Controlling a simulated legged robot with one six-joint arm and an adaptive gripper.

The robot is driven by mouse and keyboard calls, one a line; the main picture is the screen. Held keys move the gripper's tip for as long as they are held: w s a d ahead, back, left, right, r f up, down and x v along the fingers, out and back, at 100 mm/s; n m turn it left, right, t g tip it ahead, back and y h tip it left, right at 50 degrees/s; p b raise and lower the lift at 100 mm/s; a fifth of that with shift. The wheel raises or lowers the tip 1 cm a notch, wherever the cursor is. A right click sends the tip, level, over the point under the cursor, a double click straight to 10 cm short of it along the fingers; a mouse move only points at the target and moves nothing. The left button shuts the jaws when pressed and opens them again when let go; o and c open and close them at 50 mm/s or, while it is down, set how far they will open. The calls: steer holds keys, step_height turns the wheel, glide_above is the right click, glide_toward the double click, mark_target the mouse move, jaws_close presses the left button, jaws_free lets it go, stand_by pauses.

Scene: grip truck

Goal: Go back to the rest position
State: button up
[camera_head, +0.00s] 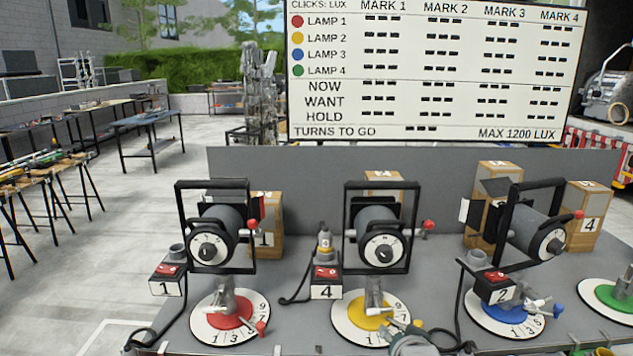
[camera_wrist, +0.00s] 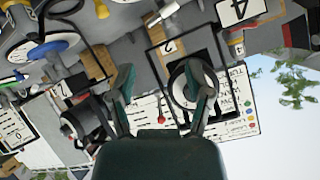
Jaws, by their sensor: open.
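My gripper (camera_wrist: 165,88) shows in the wrist view with its two dark green fingers spread apart. Nothing is between the fingers. Behind them, the wrist view shows a lamp with a round dial (camera_wrist: 190,86) and part of the white board (camera_wrist: 240,110), at a turned angle. I cannot tell the distance from the fingers to the lamp. In the head view, a small green part of my arm (camera_head: 410,345) shows at the bottom edge, in front of the yellow-based lamp (camera_head: 380,250).
A grey bench (camera_head: 300,268) carries a red-based lamp (camera_head: 215,250), the yellow-based one and a blue-based lamp (camera_head: 530,235). A green base (camera_head: 612,294) is cut off at right. Switch boxes, cables and numbered cartons crowd the bench. A score board (camera_head: 430,70) stands behind; open floor lies left.

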steer(key=s+r+n+g, duration=0.2)
steer(key=s+r+g, duration=0.1)
steer(key=s, duration=0.7)
steer(key=s+r+n+g, duration=0.2)
steer(key=s+r+g, duration=0.1)
steer(key=s, duration=0.8)
steer(key=shift+n+g, duration=0.3)
steer(key=shift+n, duration=0.1)
